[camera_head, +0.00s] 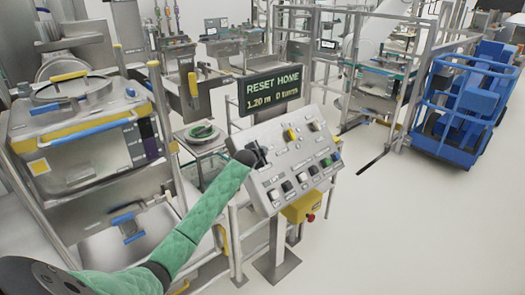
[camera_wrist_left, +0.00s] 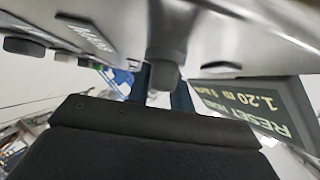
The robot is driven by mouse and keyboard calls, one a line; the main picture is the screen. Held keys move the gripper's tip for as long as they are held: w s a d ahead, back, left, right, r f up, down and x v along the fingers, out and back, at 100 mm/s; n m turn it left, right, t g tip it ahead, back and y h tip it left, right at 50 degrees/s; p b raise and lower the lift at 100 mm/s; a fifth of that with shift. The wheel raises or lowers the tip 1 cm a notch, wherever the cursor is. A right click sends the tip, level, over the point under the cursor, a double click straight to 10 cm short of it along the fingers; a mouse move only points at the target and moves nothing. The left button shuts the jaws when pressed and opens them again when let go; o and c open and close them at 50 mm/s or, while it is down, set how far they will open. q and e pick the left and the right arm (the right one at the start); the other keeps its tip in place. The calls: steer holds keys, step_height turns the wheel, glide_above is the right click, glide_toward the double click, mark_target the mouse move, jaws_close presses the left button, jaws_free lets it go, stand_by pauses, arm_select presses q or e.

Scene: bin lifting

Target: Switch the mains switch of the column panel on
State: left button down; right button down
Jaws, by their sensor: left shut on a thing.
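The column panel (camera_head: 291,160) is a tilted grey plate with several knobs and buttons, in the middle of the head view. My left gripper (camera_head: 257,155), at the end of the green-sleeved arm, is at the panel's upper left corner. In the left wrist view a grey rotary knob (camera_wrist_left: 166,68) stands out from the panel face, and the dark blue fingers of my left gripper (camera_wrist_left: 161,92) are shut on it. This appears to be the mains switch; its label and the position it points to are hidden. My right gripper is not in view.
A dark display (camera_head: 271,90) above the panel reads "RESET HOME 1.20 m 0 turns". A yellow knob (camera_head: 290,135) and several buttons sit right of my gripper. A yellow box with a red button (camera_head: 310,217) hangs below.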

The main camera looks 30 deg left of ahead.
arm_select(q)
steer(key=shift+f, duration=0.25)
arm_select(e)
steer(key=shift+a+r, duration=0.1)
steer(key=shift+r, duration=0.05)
arm_select(q)
steer(key=c, duration=1.4)
jaws_free()
steer(key=shift+o, duration=0.8)
steer(key=shift+a+r, duration=0.1)
